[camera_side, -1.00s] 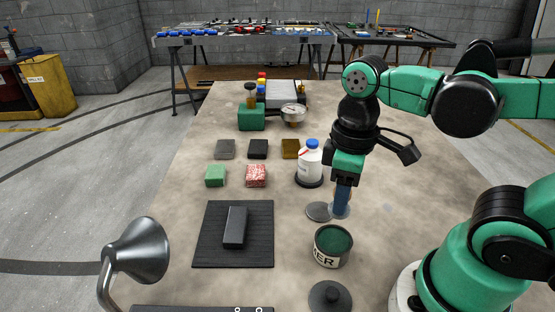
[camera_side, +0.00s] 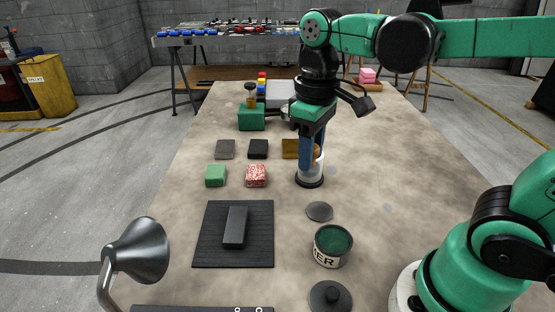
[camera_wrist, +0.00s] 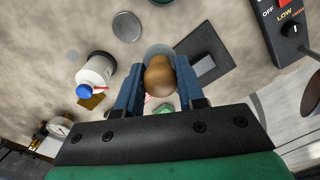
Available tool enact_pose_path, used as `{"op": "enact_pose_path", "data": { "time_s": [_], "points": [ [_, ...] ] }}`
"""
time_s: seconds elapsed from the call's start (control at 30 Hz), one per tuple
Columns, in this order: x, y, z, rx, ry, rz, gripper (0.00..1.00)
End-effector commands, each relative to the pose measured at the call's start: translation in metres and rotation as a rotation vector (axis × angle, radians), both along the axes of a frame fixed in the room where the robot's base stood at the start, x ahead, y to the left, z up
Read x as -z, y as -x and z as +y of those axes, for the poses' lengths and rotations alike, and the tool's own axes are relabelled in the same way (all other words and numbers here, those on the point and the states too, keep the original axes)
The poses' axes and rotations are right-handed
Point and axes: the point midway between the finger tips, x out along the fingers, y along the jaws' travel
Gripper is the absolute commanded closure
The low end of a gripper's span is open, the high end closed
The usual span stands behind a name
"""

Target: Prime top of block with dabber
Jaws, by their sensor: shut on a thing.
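My gripper (camera_side: 312,150) is shut on the dabber, whose round brown wooden knob (camera_wrist: 158,76) sits between the blue fingers in the wrist view. Its pale, translucent-looking lower disc (camera_wrist: 157,49) shows just beyond the knob. The dabber hangs in the air above the table. A dark grey block (camera_side: 235,226) lies on a black ribbed mat (camera_side: 210,250); in the wrist view the block (camera_wrist: 204,64) is partly hidden by a finger. An open primer can (camera_side: 329,257), with dark green inside, stands to the right of the mat. In the side view the gripper covers most of the white bottle.
A grey disc (camera_side: 319,211) lies behind the can, and a black knobbed lid (camera_side: 330,297) in front. The blue-capped white bottle (camera_wrist: 95,73) stands on a dark base. Several small pads, including a green one (camera_side: 216,175), lie farther back. A metal lamp-like cone (camera_side: 140,250) is at front left.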

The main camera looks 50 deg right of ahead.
Motion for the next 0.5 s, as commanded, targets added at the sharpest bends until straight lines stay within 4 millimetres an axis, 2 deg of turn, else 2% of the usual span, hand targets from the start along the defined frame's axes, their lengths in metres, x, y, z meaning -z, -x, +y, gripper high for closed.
{"op": "enact_pose_path", "data": {
  "time_s": [0.03,0.2,0.4,0.5],
  "points": [
    [-0.005,-0.015,-0.002,0.033,0.000,-0.001,1.00],
    [-0.014,-0.055,-0.006,0.136,0.000,-0.001,1.00],
    [-0.016,-0.080,-0.009,0.205,0.000,-0.001,1.00],
    [-0.010,-0.090,-0.003,0.211,0.000,-0.001,1.00]
  ]
}}
